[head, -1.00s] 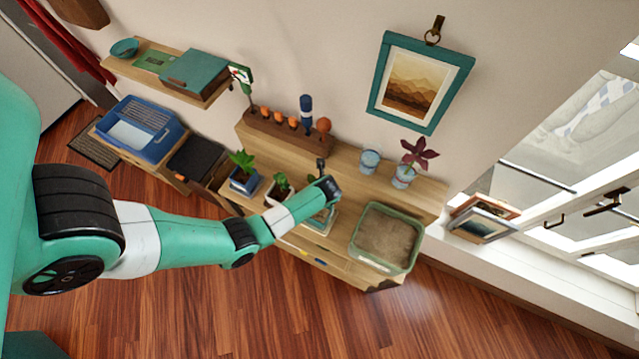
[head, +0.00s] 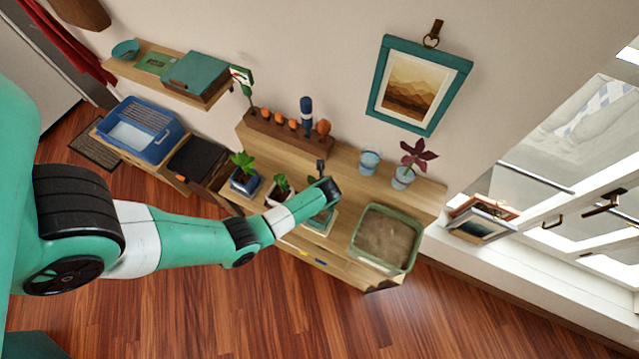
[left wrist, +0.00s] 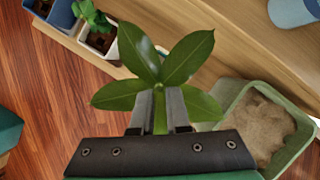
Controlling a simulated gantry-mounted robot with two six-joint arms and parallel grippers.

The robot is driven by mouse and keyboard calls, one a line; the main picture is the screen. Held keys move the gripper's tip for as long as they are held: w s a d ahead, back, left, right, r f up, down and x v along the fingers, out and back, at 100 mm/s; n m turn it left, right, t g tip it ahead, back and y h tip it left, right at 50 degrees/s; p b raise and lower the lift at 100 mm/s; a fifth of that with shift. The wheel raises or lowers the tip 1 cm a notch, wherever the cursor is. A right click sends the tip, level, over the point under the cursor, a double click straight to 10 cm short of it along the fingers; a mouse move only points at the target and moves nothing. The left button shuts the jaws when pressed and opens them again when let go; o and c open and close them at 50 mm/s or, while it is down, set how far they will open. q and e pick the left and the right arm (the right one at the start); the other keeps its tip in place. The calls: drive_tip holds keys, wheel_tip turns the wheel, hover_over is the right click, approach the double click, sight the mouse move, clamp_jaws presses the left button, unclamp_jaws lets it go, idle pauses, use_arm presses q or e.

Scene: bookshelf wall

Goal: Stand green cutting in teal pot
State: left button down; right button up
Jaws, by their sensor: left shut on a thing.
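My left gripper (head: 324,180) reaches over the bench from the left. In the left wrist view its two fingers (left wrist: 160,108) are shut on the stem of the green cutting (left wrist: 163,62). The cutting's several broad, glossy leaves spread out beyond the fingertips; its lower stem is hidden by the fingers. In the head view the cutting is hard to make out behind my wrist. A teal pot (head: 322,219) seems to stand on a pale square base just below my gripper, partly covered by it. In the left wrist view I cannot see the pot. My right gripper is not in view.
A green tub of soil (head: 386,238) is right of my gripper. Potted plants (head: 244,178) (head: 280,190) stand to its left. A blue-grey pot (head: 369,162) and a pot with a dark red plant (head: 403,178) stand behind. A wooden rack (head: 285,136) runs along the wall.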

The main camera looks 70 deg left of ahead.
use_arm(q)
drive_tip(key=shift+f, duration=0.2)
drive_tip(key=shift+f+b, duration=3.45)
drive_tip(key=shift+f, duration=0.6)
drive_tip(key=shift+c, duration=2.2)
unclamp_jaws()
drive_tip(key=a+p+v, duration=0.1)
drive_tip(key=p+v, duration=0.8)
drive_tip(key=shift+r+p, duration=0.15)
drive_tip(key=shift+p, duration=0.2)
drive_tip(key=shift+w, duration=0.1)
